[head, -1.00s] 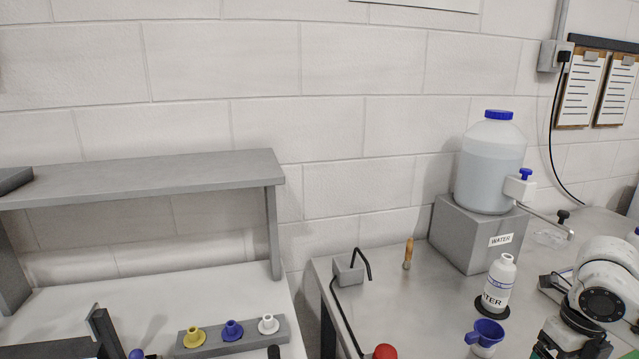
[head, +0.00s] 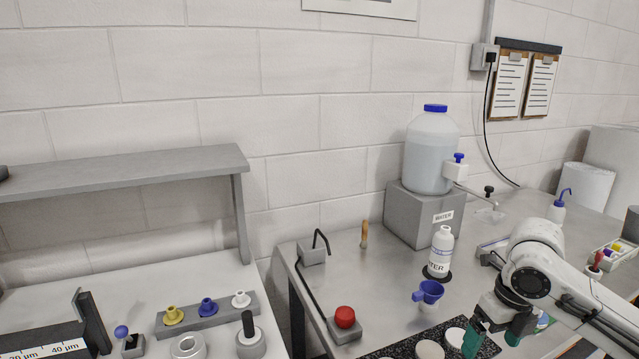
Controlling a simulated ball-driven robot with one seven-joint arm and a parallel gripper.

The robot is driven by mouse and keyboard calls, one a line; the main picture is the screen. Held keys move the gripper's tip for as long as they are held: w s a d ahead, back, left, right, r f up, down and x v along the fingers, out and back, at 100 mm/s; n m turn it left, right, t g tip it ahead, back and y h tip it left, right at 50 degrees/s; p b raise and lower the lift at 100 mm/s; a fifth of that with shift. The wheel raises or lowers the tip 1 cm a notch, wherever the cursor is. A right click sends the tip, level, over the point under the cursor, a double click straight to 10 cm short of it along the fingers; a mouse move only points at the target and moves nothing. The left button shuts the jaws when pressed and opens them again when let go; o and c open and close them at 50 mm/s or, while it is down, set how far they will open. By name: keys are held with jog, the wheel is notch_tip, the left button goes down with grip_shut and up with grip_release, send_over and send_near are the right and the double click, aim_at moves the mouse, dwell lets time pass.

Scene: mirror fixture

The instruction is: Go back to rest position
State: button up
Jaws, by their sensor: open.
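My gripper (head: 494,338) shows at the lower right of the head view, at the end of my white arm (head: 545,262). Its two teal fingertips point down and stand apart, with nothing seen between them. It is open, in front of the blue cup (head: 428,292) and over or beside a dark speckled plate (head: 402,350) with pale round discs. The exact height above the plate cannot be told. The lower part of the plate is cut off by the frame.
A white water bottle (head: 441,250) stands on a black round pad. Behind it a large jug (head: 431,152) sits on a grey block (head: 408,215). A red button (head: 345,317) and a wooden-handled tool (head: 364,234) are further left. A rack with funnels (head: 208,317) stands on the left bench.

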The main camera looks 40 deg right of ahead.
jog(key=w+a+r+m+t, duration=0.3)
jog(key=w+a, duration=0.4)
jog(key=w, duration=0.2)
jog(key=w+a+f+m+t+y, duration=0.1)
jog(key=w+a+m+t+y, duration=0.1)
jog(key=w+a+m, duration=0.35)
jog(key=w+a+f+m+t+y, duration=0.1)
jog(key=w+a+f+m+y, duration=0.1)
jog(key=a+m, duration=0.65)
jog(key=s+a+f+m+g+h, duration=0.1)
jog(key=s+a+f+m+g, duration=0.1)
jog(key=s+a+f+m, duration=0.9)
jog(key=s+d+f+m+g+h, duration=0.1)
jog(key=s+d+f, duration=0.2)
jog(key=s, duration=0.4)
jog(key=s+d+f+m+g+h, duration=0.2)
jog(key=s+f, duration=0.4)
jog(key=s, duration=0.1)
jog(key=shift+s+d+f+m+g, duration=0.25)
jog(key=shift+s+d+m+g, duration=0.05)
jog(key=shift+s+d, duration=0.1)
